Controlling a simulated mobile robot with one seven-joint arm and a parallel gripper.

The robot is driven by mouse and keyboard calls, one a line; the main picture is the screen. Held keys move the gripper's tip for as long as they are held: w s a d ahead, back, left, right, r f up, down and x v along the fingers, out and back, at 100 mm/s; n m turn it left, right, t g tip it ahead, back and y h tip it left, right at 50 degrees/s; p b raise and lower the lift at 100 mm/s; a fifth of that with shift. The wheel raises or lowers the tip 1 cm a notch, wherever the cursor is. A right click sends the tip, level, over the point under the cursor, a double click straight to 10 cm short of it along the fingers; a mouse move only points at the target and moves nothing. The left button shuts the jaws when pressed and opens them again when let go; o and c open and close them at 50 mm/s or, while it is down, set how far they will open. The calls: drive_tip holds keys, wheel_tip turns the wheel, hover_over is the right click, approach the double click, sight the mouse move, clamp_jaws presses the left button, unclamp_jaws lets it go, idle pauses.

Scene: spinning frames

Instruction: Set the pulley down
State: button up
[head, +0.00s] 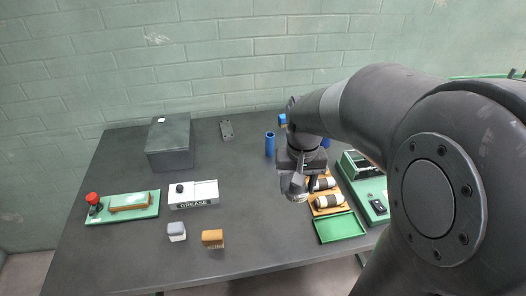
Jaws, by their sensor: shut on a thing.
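My gripper (297,190) is over the right part of the dark table, shut on a small pale thing (300,199) at its fingertips, which I take to be the pulley. Most of it is hidden by the fingers, and its shape is too small to make out. The gripper is just left of a wooden tray (330,211) that holds two dark and white rolls. I cannot tell how high the held thing is above the table (255,231).
A green tray (341,228) lies in front of the wooden tray. A green-based device (367,203) is at right. A blue cylinder (270,144) stands behind. The middle front is clear.

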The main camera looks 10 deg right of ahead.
drive_tip(key=shift+m, duration=0.9)
drive_tip(key=w+a+f, duration=0.1)
drive_tip(key=w+f, duration=0.1)
drive_tip(key=w, duration=0.5)
drive_tip(key=w+a+f, duration=0.1)
drive_tip(key=w+f, duration=0.2)
drive_tip(key=w, duration=0.4)
drive_tip(key=w+a+f, duration=0.1)
drive_tip(key=w+f, duration=0.2)
drive_tip(key=w, duration=0.3)
drive_tip(key=shift+w+a, duration=0.3)
drive_tip(key=shift+w, duration=0.1)
drive_tip(key=s+d+r+n, duration=0.1)
drive_tip(key=s+d+r, duration=0.6)
drive_tip(key=s+r, duration=0.15)
hover_over(260, 180)
wheel_tip(260, 180, down, 7)
drive_tip(key=shift+f, duration=0.1)
drive_tip(key=shift+a+f, duration=0.1)
drive_tip(key=shift+f, duration=1.9)
